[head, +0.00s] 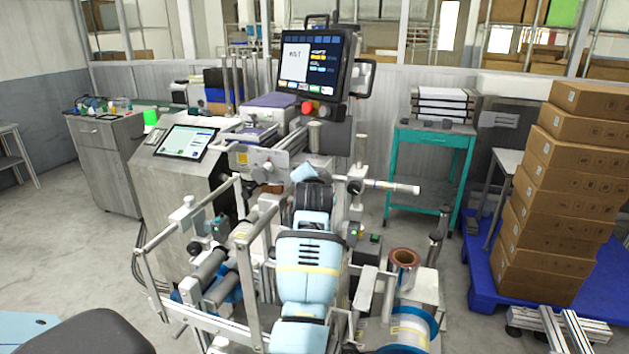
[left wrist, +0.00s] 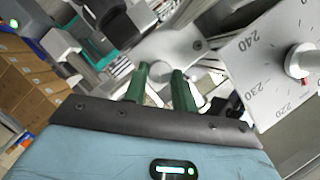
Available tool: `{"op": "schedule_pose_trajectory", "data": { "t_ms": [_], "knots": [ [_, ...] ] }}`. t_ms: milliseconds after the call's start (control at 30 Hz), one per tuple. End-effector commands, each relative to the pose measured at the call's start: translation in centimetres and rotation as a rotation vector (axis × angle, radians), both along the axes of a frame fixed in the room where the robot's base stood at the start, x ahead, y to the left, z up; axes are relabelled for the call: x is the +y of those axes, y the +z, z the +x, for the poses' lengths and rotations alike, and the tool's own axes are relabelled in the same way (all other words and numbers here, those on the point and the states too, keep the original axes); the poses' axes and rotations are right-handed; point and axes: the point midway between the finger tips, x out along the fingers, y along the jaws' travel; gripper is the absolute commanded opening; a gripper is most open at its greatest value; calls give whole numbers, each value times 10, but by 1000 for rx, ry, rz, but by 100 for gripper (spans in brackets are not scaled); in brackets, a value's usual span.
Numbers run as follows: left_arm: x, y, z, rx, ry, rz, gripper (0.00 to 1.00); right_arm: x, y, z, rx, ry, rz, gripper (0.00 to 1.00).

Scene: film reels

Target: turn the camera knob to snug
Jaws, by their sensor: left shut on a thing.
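A small pale grey round knob (left wrist: 160,70) sits on a light grey bracket in the left wrist view. The two green fingers of my left gripper (left wrist: 160,84) stand on either side of it, shut on it. In the head view my left arm (head: 310,262) reaches forward from the bottom to the machine, and the light blue body of my left gripper (head: 303,172) shows beyond the dark wrist. Its fingertips and the held knob are hidden there. My right gripper is not in view.
A dial plate (left wrist: 275,58) marked 220 to 240 with a white knob is close right of the fingers. A monitor (head: 316,65) rises above the machine. Rollers and rails surround my arm. Stacked cartons (head: 560,190) stand at right on a blue pallet (head: 483,292). Floor at left is clear.

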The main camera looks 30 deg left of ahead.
Motion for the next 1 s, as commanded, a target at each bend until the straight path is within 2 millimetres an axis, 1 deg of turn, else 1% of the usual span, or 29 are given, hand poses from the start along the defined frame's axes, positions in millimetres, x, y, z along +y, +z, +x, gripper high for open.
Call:
{"op": "schedule_pose_trajectory", "data": {
  "t_ms": [200, 633, 667, 800, 1000],
  "knots": [
    [0, 1, 0, -12, 0, -42, 4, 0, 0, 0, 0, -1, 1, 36],
    [0, 1, 0, -13, 0, -49, 4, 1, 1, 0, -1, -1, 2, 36],
    [0, 1, 0, -13, 0, -49, 29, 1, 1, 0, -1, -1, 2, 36],
    [0, 1, 0, -12, -1, -48, 48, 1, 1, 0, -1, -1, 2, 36],
    [0, 0, 0, -12, 0, -48, 49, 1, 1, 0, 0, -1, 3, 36]
  ]
}}
